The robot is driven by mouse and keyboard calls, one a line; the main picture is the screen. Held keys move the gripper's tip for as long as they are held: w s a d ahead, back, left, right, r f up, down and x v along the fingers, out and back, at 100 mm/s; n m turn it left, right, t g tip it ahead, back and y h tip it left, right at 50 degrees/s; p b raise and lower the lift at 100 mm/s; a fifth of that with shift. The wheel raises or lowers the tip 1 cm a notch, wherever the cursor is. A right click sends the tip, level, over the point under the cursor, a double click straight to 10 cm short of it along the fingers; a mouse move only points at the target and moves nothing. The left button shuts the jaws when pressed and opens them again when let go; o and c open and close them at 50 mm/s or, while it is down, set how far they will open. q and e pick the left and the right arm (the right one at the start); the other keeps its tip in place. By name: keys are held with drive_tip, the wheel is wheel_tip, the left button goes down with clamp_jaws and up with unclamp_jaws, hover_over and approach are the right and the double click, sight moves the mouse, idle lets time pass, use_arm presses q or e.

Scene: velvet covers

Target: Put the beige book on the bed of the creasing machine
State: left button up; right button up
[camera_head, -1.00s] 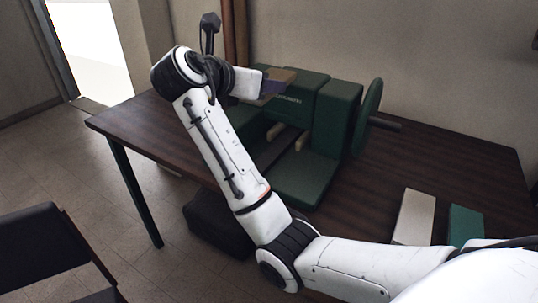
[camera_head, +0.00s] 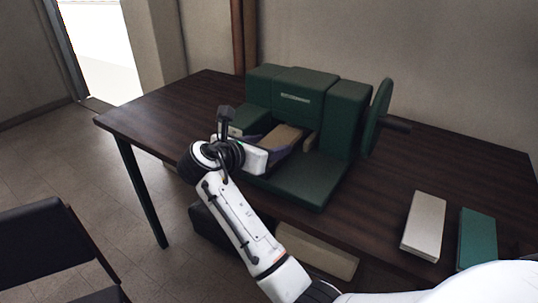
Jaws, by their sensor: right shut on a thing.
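The creasing machine (camera_head: 352,120) is dark green, with a flat bed (camera_head: 305,182) in front and a round wheel on its right side. My right gripper (camera_head: 284,148) is shut on a tan-beige book (camera_head: 283,137), in front of the machine's upright body and over the back left of the bed. Purple-grey shows along the book's near side. I cannot tell whether the book touches the bed. My left gripper is not in view.
An off-white book (camera_head: 424,225) and a green book (camera_head: 477,238) lie on the right of the dark wooden table (camera_head: 170,105). A beige box-like thing (camera_head: 318,251) shows below the table's front edge. A black chair (camera_head: 40,245) stands at lower left. The table's left part is clear.

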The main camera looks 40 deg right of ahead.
drive_tip(key=shift+f, duration=1.25)
drive_tip(key=shift+f, duration=0.1)
drive_tip(key=o, duration=1.1)
drive_tip(key=shift+f, duration=0.1)
drive_tip(key=shift+o, duration=0.2)
drive_tip(key=shift+a+r, duration=0.15)
drive_tip(key=shift+r, duration=0.05)
drive_tip(key=v, duration=1.1)
drive_tip(key=shift+a+r, duration=0.25)
drive_tip(key=shift+s, duration=0.1)
